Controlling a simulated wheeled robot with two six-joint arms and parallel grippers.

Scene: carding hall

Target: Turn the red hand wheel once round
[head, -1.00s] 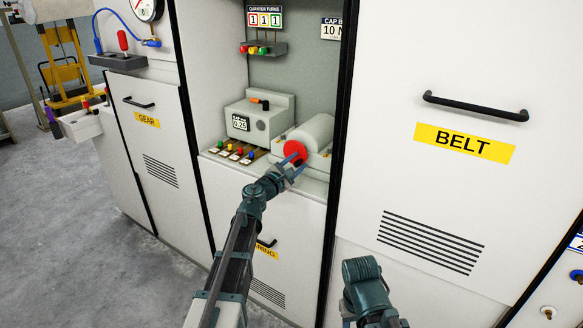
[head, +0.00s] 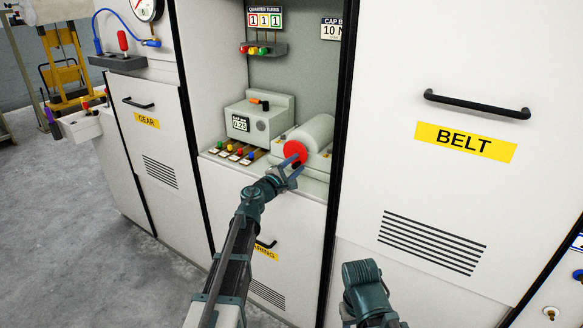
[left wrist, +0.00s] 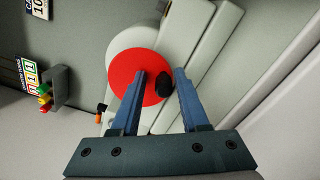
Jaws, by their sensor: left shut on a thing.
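The red hand wheel (head: 295,150) is a red disc on the front end of a pale grey cylinder in the open bay. It faces me in the left wrist view (left wrist: 130,68). A black knob (left wrist: 164,84) stands out near the wheel's edge. My left gripper (head: 297,166) is at the wheel's lower side, with its blue fingers shut on this knob. In the left wrist view the fingers (left wrist: 165,75) lie on either side of the knob.
A grey box with a small display (head: 240,123) stands left of the wheel. Coloured knobs (head: 234,150) line the shelf in front of it. The BELT cabinet door (head: 400,60) is close on the right. Open grey floor (head: 90,230) lies to the left.

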